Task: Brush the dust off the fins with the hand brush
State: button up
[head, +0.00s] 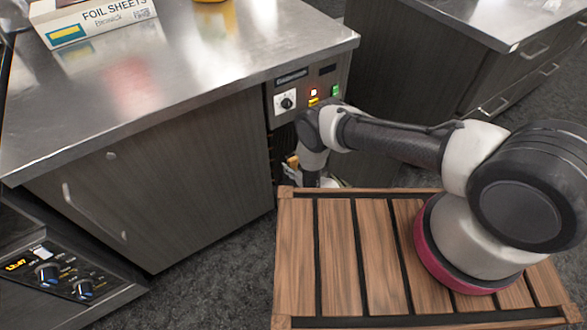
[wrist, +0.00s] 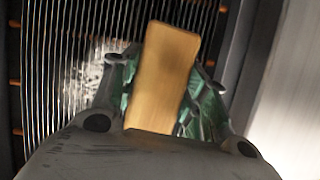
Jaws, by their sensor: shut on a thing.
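My gripper (wrist: 160,92) is shut on the hand brush (wrist: 163,65), whose tan wooden back stands between the fingers in the wrist view. Its bristles are hidden. Behind it are upright metal fins (wrist: 45,60) with copper-coloured tube ends along both sides. A pale grey patch of dust (wrist: 92,72) lies on the fins just left of the brush. I cannot tell whether the brush touches the fins. In the head view my arm reaches down in front of the unit under the counter, and a bit of the brush (head: 293,162) shows beside the wrist.
A control panel (head: 305,92) with a knob and lit buttons sits above the fins. The steel counter (head: 190,75) carries a foil sheets box (head: 95,18). A slatted wooden deck (head: 337,255) lies under my arm's base. Another cabinet (head: 430,70) stands to the right across a gap.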

aim_at(294, 162)
jog(key=shift+w+a, duration=0.2)
jog(key=shift+w, duration=0.1)
jog(key=w+d, duration=0.6)
jog(key=d, duration=0.4)
jog(key=shift+w+r, duration=0.15)
jog(key=shift+w, duration=0.25)
dwell(0.6)
jog(key=shift+s+a+r, duration=0.25)
jog(key=shift+s+a, duration=0.85)
jog(key=shift+a, duration=0.55)
jog(key=shift+s+a+r, duration=0.3)
jog(key=shift+s+a, duration=0.85)
jog(key=shift+a, duration=0.55)
jog(key=shift+s+a+r, duration=0.25)
jog(key=shift+s+a, duration=0.85)
jog(key=shift+a, duration=0.55)
jog(key=shift+r, duration=0.95)
jog(key=w+d, duration=0.4)
jog(key=d, duration=0.2)
jog(key=shift+w+d, duration=0.3)
jog(key=shift+w, duration=0.1)
